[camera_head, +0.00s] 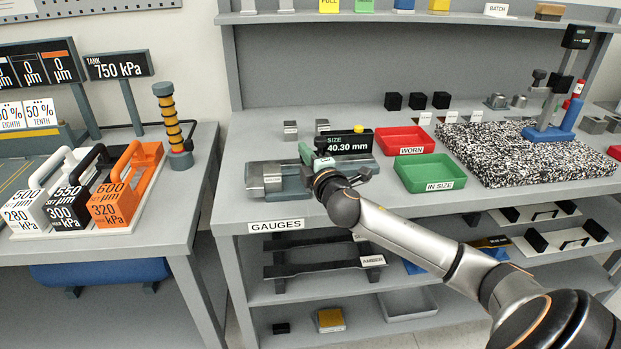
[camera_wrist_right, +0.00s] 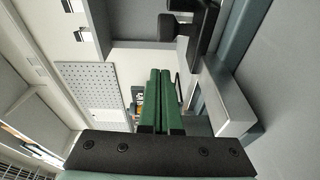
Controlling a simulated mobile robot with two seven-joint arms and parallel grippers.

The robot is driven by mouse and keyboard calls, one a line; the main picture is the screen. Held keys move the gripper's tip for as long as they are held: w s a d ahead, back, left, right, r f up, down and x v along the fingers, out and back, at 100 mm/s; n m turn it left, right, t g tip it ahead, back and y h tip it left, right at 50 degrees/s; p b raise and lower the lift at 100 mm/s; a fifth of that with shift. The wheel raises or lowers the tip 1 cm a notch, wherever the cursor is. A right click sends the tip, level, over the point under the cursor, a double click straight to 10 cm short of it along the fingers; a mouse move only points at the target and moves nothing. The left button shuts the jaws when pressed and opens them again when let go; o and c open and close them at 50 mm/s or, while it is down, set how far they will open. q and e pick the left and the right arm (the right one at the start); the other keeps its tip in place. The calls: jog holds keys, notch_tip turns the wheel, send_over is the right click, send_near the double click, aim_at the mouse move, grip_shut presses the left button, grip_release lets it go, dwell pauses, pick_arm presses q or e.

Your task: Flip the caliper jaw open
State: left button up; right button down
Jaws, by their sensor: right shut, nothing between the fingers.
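A grey caliper device (camera_head: 262,186) lies at the front left of the gauge bench, with metal blocks on it. A black display (camera_head: 352,142) behind it reads SIZE 40.30 mm. My right gripper (camera_head: 307,154) is over the right part of the device, and its hand hides some of it. In the right wrist view the green fingers (camera_wrist_right: 158,98) are together with nothing between them. A metal bar (camera_wrist_right: 228,98) and a black knob (camera_wrist_right: 180,27) are to their right. I cannot tell whether the fingers touch the device or how the jaw stands. My left gripper is not in view.
A red WORN tray (camera_head: 405,133) and a green IN SIZE tray (camera_head: 430,184) stand right of the device. A speckled slab (camera_head: 510,165) with a blue-based stand (camera_head: 547,133) is farther right. Small metal and black blocks stand behind. Weights (camera_head: 116,192) are on the left table.

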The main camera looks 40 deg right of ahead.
jog(key=shift+a, duration=0.25)
jog(key=shift+s+a, duration=0.85)
jog(key=shift+s, duration=0.25)
jog(key=v, duration=0.6)
jog(key=shift+s+d, duration=0.1)
jog(key=shift+d, duration=0.15)
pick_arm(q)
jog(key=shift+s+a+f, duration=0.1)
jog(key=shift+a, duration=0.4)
pick_arm(e)
jog(key=shift+s+a, duration=0.2)
jog(key=shift+s, duration=0.45)
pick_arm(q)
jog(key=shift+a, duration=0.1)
